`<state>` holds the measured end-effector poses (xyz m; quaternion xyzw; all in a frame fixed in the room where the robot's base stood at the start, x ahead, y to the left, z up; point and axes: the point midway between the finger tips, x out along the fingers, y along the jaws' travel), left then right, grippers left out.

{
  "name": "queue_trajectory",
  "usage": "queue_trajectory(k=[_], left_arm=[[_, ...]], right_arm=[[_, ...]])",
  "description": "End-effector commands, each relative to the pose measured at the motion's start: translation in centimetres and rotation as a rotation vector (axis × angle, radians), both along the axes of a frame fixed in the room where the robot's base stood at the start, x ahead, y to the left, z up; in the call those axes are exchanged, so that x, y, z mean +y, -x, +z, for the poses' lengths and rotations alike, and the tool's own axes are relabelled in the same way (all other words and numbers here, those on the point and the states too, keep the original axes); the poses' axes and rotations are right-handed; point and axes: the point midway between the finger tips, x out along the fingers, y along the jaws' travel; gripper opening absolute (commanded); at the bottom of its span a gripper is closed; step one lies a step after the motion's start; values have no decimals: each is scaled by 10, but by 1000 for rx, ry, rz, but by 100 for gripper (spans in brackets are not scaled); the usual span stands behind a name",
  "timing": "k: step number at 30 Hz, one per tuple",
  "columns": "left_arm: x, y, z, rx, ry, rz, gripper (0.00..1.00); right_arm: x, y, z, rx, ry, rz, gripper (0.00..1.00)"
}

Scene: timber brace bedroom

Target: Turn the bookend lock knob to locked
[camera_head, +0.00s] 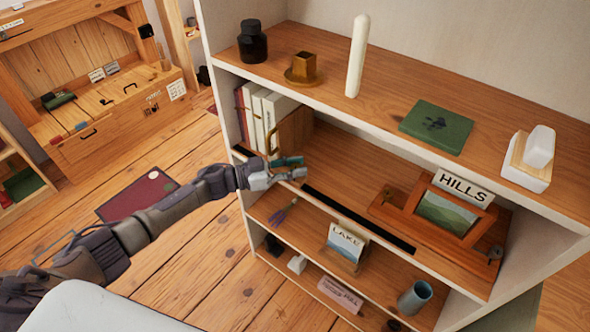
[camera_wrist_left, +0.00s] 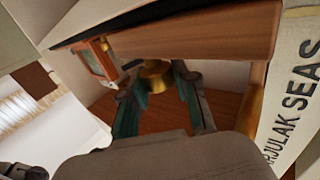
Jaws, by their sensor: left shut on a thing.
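The wooden bookend (camera_head: 296,131) stands on the middle shelf against a row of books. A curved brass handle (camera_head: 271,138) shows on its near side. My left gripper (camera_head: 288,170) reaches in from the left, at the shelf's front edge just below the bookend. In the left wrist view, its two fingers (camera_wrist_left: 160,92) are shut on a round brass knob (camera_wrist_left: 156,73) under a wooden part. The fingers cover some of the knob, and I cannot read its lock position. In the head view the knob is hidden by the gripper. My right gripper is out of view.
The books (camera_head: 262,112) stand left of the bookend. A dark slot (camera_head: 355,217) runs along the shelf's front. A framed picture (camera_head: 447,212) with a HILLS card (camera_head: 463,189) stands to the right. The shelf between bookend and frame is clear.

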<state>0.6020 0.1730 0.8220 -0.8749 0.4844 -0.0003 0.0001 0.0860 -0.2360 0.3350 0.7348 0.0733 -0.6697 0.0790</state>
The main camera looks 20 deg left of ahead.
Motion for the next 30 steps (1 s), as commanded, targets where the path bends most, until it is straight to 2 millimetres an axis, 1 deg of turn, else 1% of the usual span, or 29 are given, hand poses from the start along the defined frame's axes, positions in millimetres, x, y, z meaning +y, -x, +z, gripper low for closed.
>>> queue_trajectory(k=[3,17,18,22,23,30], left_arm=[[0,-1,0,-1,0,-21,0],[-1,0,1,-1,1,-34,0],[-1,0,1,0,1,-34,32],[-1,0,1,-1,1,-34,54],[-1,0,1,-1,1,-34,55],[-1,0,0,0,0,-34,55]], right_arm=[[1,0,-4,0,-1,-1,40],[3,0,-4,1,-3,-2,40],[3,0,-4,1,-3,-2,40],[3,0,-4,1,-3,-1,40],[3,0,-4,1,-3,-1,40],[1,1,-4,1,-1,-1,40]])
